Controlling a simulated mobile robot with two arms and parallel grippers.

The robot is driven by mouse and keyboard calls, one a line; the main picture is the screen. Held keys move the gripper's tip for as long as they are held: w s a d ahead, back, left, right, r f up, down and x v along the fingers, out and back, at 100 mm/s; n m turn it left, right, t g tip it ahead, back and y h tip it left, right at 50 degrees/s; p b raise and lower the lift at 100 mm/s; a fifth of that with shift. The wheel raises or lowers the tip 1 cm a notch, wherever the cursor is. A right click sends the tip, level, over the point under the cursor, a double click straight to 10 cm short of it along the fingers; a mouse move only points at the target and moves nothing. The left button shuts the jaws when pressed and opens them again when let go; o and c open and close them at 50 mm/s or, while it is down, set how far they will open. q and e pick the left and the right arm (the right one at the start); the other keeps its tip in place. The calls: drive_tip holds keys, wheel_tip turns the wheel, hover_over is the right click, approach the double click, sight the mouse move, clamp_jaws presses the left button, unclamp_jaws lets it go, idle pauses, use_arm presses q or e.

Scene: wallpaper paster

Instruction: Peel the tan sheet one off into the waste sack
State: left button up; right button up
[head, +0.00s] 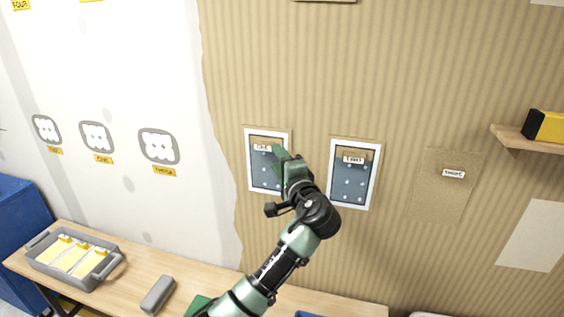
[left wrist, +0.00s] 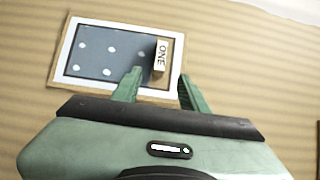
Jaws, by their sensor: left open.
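A small tag reading ONE (left wrist: 161,54) stands out from the near end of a white-framed blue-grey panel (left wrist: 100,48) with pale dots. In the head view, the same panel (head: 265,176) hangs on the striped wall, with its tag (head: 262,147) at the top. A thin tan edge shows around the panel; no full tan sheet covers it. My left gripper (left wrist: 160,74) is open at the panel, its fingers on either side of the tag's lower end. I cannot tell if they touch it. My right gripper is not in view. I cannot make out a waste sack.
A similar panel tagged TWO (head: 359,187) is to the right, then a tan sheet tagged THREE (head: 440,195). A shelf (head: 522,139) juts out farther right. Below, a bench (head: 130,284) holds a grey tray (head: 68,279) and a grey block (head: 158,294).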

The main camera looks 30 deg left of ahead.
sight(270, 149)
use_arm(q)
drive_tip(key=p+x, duration=0.1)
drive_tip(key=x, duration=0.5)
drive_tip(key=shift+a, duration=0.1)
clamp_jaws()
